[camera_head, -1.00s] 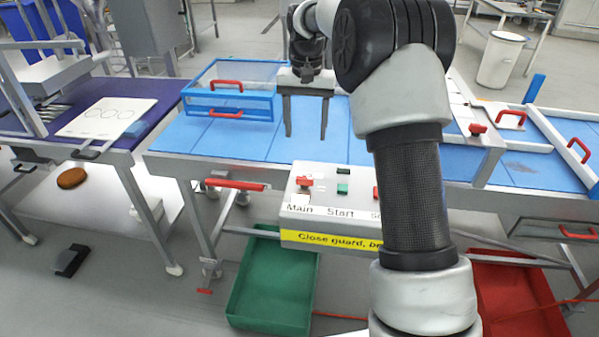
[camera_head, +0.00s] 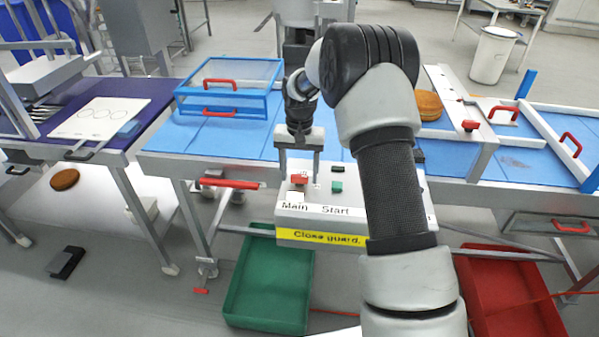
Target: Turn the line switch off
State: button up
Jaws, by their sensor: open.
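A pale control box (camera_head: 358,222) hangs at the conveyor's front edge. Its red rotary switch (camera_head: 299,180) is above the label "Main", with a small white piece (camera_head: 296,196) just below it. I cannot tell the switch's setting. A green button (camera_head: 337,187) is above "Start", with a dark rectangle (camera_head: 337,168) behind it. The box's right part is hidden behind my arm. My gripper (camera_head: 300,178) is open and points down, its fingers to the left and right of the red switch in the picture. I cannot tell whether they touch it.
A blue-framed clear guard (camera_head: 230,88) with red handles stands on the blue conveyor (camera_head: 215,138) at left. A red bar (camera_head: 230,184) sticks out left of the box. Green (camera_head: 270,285) and red (camera_head: 510,295) bins are on the floor. A brown round (camera_head: 428,105) shows right of my arm.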

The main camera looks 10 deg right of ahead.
jog(key=c, duration=1.1)
jog(key=shift+o, duration=0.2)
jog(key=shift+n, duration=0.4)
jog(key=n, duration=0.4)
jog(key=shift+b, duration=0.3)
jog(key=n, duration=0.9)
jog(key=shift+r, duration=0.1)
jog(key=shift+n+p, duration=0.35)
jog(key=shift+n, duration=1.65)
jog(key=shift+w, duration=0.1)
